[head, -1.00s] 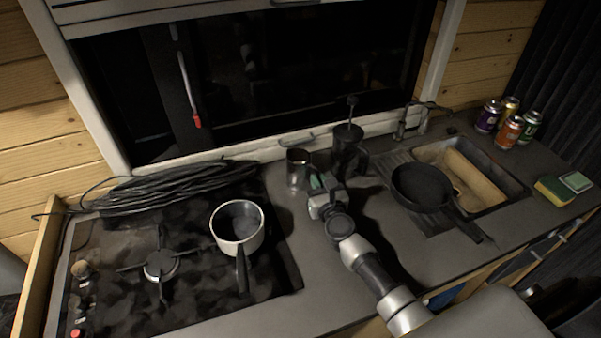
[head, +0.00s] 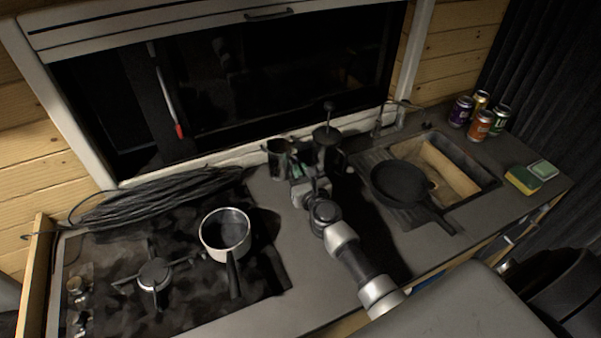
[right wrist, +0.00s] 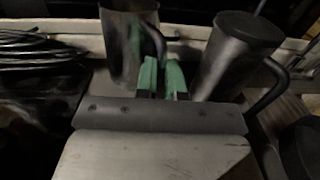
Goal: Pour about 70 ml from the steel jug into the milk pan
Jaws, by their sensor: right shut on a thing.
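The steel jug (head: 279,160) is upright at the back of the counter, left of the black plunger pot. It also shows in the right wrist view (right wrist: 122,50). My right gripper (head: 296,171) is shut on the jug's dark handle, its green fingers (right wrist: 162,78) closed around it. The jug looks slightly raised, but its base is too dark to be sure. The milk pan (head: 225,238), pale outside and dark inside, stands on the hob to the left, its black handle pointing towards me. I cannot make out what the jug holds. My left gripper is out of view.
The plunger pot (head: 328,150) stands close right of the jug; it looms in the wrist view (right wrist: 238,50). A frying pan (head: 400,183) lies by the sink. A coiled black cable (head: 165,195) lies behind the hob. Cans (head: 480,125) and a sponge (head: 523,180) are far right.

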